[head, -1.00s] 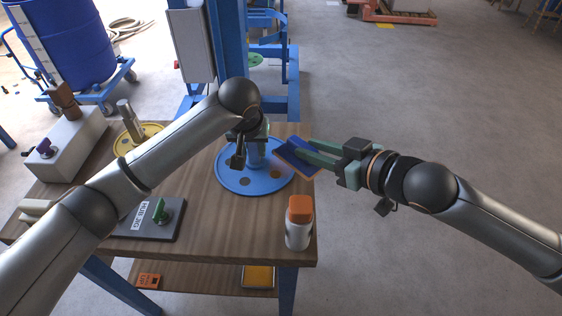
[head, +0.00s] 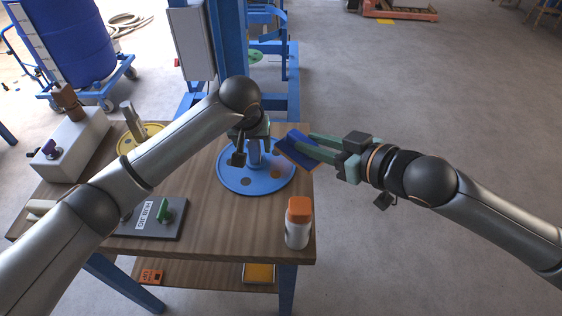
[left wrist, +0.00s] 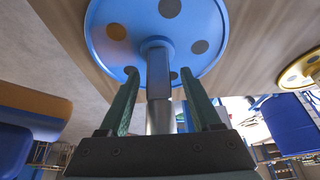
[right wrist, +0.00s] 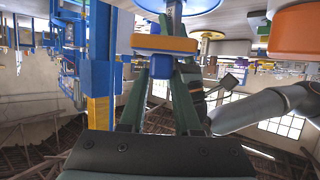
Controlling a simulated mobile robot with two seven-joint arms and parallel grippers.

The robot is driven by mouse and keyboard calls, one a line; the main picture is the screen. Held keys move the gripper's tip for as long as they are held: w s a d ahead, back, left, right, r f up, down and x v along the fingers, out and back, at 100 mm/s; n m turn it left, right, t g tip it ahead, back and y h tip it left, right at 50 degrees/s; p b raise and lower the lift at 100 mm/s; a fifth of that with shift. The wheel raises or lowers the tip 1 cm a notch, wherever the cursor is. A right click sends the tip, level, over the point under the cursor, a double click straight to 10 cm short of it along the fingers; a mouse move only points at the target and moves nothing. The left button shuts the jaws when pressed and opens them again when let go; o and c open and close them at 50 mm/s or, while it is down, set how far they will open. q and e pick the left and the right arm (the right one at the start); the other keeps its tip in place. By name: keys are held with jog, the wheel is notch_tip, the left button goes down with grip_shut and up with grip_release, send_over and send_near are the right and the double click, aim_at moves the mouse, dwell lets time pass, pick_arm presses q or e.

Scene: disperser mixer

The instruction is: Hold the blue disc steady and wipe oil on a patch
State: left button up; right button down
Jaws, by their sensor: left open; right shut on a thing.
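The blue disc (head: 232,182) with several dark and brownish round patches lies at the table's far right corner. A grey shaft (left wrist: 158,75) stands up from its centre. In the left wrist view my left gripper (left wrist: 163,95) is open, one finger on each side of the shaft, with gaps showing. In the head view my left gripper (head: 256,138) is above the disc, partly hidden by its arm. My right gripper (head: 308,147) is shut on a blue pad (head: 296,151) with an orange-tan layer, tilted near the disc's right edge. The right wrist view shows the pad's orange layer (right wrist: 165,44).
A white bottle with an orange cap (head: 298,222) stands at the table's front right. A dark plate with a green knob (head: 165,214), a yellow disc (head: 150,131) and a white box (head: 72,146) are at left. A blue machine column (head: 230,50) rises behind.

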pick_arm(q)
jog(key=shift+o, duration=0.6)
jog(key=v, duration=1.2)
pick_arm(e)
notch_tip(320, 180, up, 8)
jog(key=p, duration=0.8)
pick_arm(q)
jog(key=v, duration=0.6)
jog(key=shift+s, duration=0.15)
